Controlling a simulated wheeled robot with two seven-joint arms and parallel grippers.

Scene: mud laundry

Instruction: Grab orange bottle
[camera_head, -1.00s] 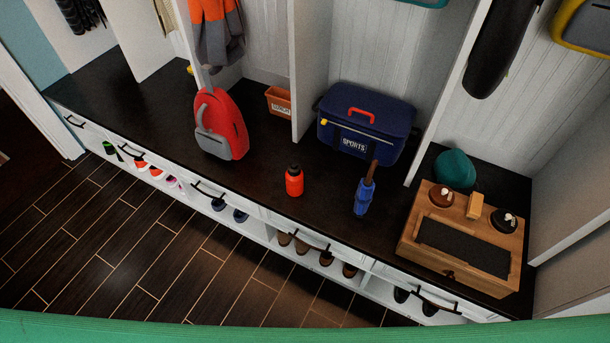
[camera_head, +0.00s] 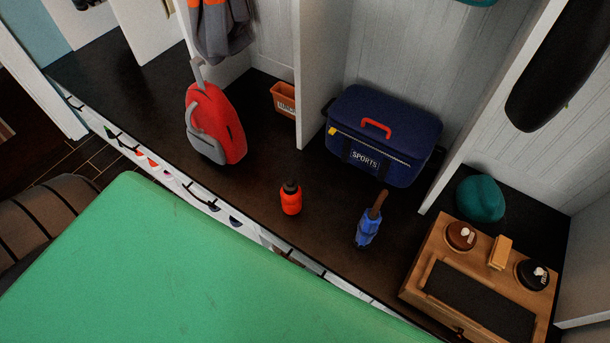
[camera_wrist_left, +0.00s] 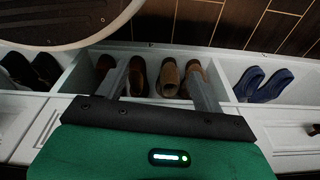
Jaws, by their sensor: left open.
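The orange-red bottle (camera_head: 291,199) with a dark cap stands upright on the dark bench top, near its front edge, in the head view. It is not visible in the left wrist view. My left gripper (camera_wrist_left: 158,78) shows in the left wrist view with its two grey fingers spread apart and nothing between them. It is in front of the shoe cubbies below the bench top, with brown shoes (camera_wrist_left: 168,78) behind the fingers. No gripper fingers show in the head view, and my right gripper is not visible.
Behind are a navy sports bag (camera_head: 390,125) and red backpack (camera_head: 222,130). A wooden shoe-care box (camera_head: 425,258) and teal cap (camera_head: 480,199) are at right. My green body hides the lower left. Bench around the bottle is clear.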

